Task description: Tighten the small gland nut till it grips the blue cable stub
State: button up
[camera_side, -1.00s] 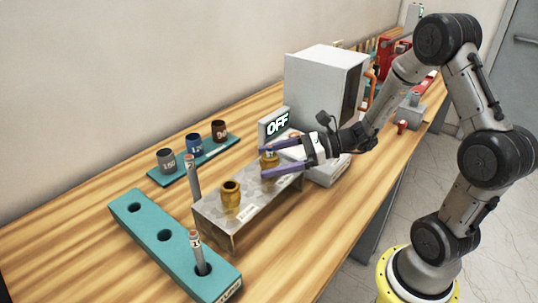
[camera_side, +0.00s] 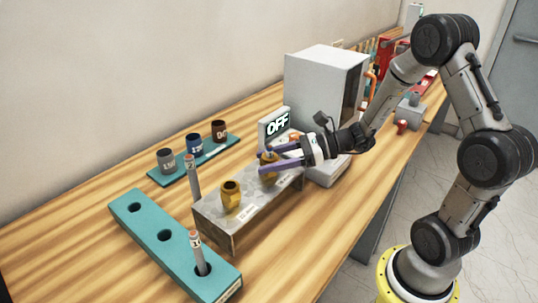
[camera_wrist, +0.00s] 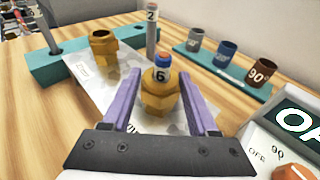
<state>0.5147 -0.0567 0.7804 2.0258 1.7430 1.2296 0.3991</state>
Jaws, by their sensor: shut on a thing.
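The small gland nut (camera_wrist: 160,94) is a brass hex piece on the grey metal bracket; it also shows in the side view (camera_side: 269,167). The blue cable stub (camera_wrist: 162,61), with a reddish end, stands upright out of its top. A dark "6" shows just below the blue. My gripper (camera_wrist: 159,85) has its two purple fingers on either side of the nut, shut on it; the side view shows the gripper (camera_side: 264,162) reaching in from the right. The finger contact is partly hidden.
A larger brass gland (camera_side: 231,195) stands open on the bracket (camera_side: 222,221). A teal block (camera_side: 150,222) with holes and grey numbered rods is at front left. A teal rack (camera_side: 172,175) holds three cups behind. An "OFF" display (camera_side: 277,126) and white oven (camera_side: 318,85) stand close behind my gripper.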

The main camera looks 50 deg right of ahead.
jog(key=shift+m+t+h, duration=0.6)
jog(key=shift+m+h, duration=0.1)
jog(key=shift+m+t+h, duration=0.5)
jog(key=shift+m+h, duration=0.2)
jog(key=shift+h, duration=0.1)
jog(key=shift+m+t+h, duration=0.4)
jog(key=shift+m+h, duration=0.3)
jog(key=shift+h, duration=0.1)
jog(key=shift+a+h, duration=0.1)
jog(key=shift+h, duration=0.2)
jog(key=o, duration=1.5)
jog(key=shift+m, duration=0.3)
jog(key=shift+o, duration=0.2)
